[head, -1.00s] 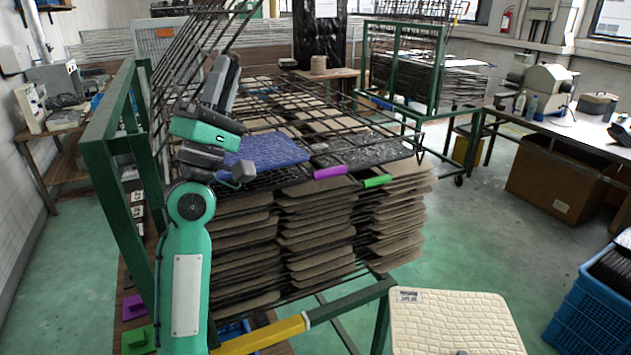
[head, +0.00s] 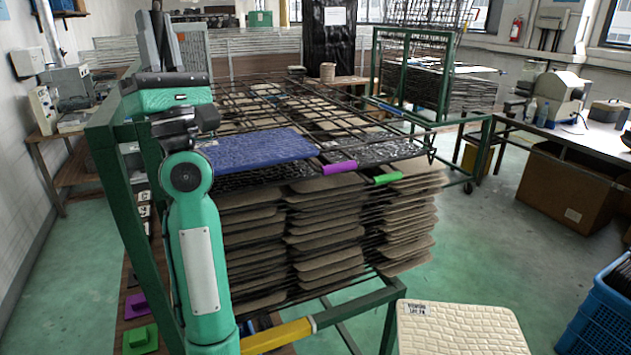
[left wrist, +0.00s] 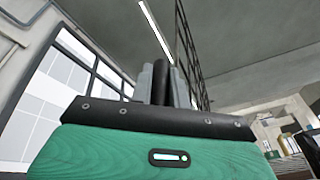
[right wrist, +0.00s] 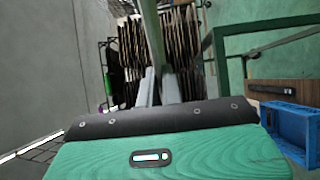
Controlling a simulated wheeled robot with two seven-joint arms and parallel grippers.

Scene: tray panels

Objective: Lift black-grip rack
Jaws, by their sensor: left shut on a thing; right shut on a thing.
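My left gripper (head: 155,38) is raised at the upper left of the head view, fingers pointing up. In the left wrist view its grey fingers are shut on a black grip (left wrist: 161,82). Dark bars of the raised rack (left wrist: 190,45) rise beside it, steep against the ceiling. In the head view hardly any of this rack shows. My right gripper (right wrist: 156,88) is outside the head view. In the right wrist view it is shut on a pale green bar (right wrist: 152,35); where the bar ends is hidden.
The racks below lie flat, with a blue panel (head: 260,150), a purple grip (head: 340,167) and a green grip (head: 388,179). A green frame (head: 105,160) stands left.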

